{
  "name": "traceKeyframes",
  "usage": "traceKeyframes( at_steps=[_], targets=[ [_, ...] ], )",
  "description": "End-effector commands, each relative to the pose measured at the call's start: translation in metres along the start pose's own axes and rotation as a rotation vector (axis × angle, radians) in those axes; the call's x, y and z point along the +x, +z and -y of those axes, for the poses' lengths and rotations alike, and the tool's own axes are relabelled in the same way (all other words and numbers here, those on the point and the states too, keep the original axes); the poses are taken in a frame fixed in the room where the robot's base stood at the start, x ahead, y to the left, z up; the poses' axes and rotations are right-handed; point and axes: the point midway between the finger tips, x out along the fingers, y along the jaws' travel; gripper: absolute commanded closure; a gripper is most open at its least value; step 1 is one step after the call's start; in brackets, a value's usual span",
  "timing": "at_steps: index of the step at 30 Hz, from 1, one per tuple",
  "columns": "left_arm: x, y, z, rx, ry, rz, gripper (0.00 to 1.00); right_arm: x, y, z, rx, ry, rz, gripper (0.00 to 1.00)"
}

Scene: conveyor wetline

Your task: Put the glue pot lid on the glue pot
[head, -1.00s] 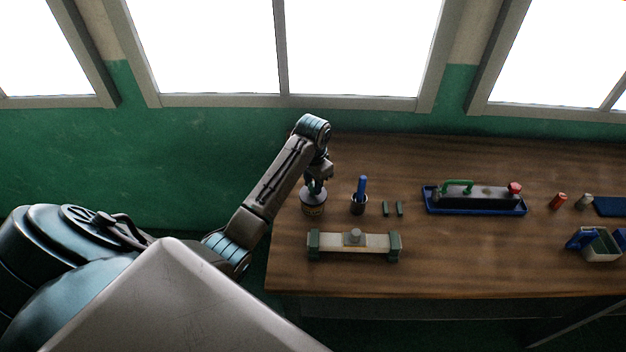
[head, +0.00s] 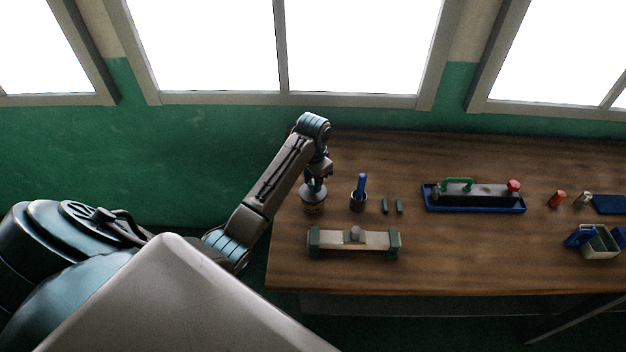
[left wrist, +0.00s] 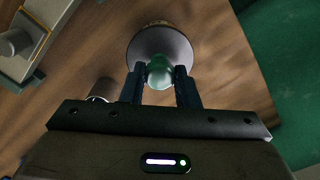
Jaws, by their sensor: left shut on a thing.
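The glue pot (head: 313,207), with a yellowish band, stands at the left end of the bench in the head view. My left gripper (head: 315,187) is directly above it, pointing down. In the left wrist view the gripper (left wrist: 160,82) is shut on the green knob of the grey, round glue pot lid (left wrist: 160,43). The lid covers most of the pot; a bit of the pot's banded side (left wrist: 157,23) shows past its far edge. I cannot tell whether the lid is seated or slightly above the rim. My right gripper is not in view.
A dark cup with a blue-handled tool (head: 359,195) stands close to the right of the pot. A pale bar with green end blocks (head: 353,241) lies in front. A blue tray (head: 475,207) sits farther right.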

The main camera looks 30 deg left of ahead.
Motion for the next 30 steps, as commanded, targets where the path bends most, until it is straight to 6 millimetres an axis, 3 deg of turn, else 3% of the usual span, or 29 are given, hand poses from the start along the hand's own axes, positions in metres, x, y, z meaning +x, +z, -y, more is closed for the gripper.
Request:
traceKeyframes(
  at_steps=[30],
  targets=[
    [0.0092, 0.0002, 0.0002, 0.000, 0.001, 0.001, 0.90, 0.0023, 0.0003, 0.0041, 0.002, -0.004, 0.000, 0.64]
  ],
)
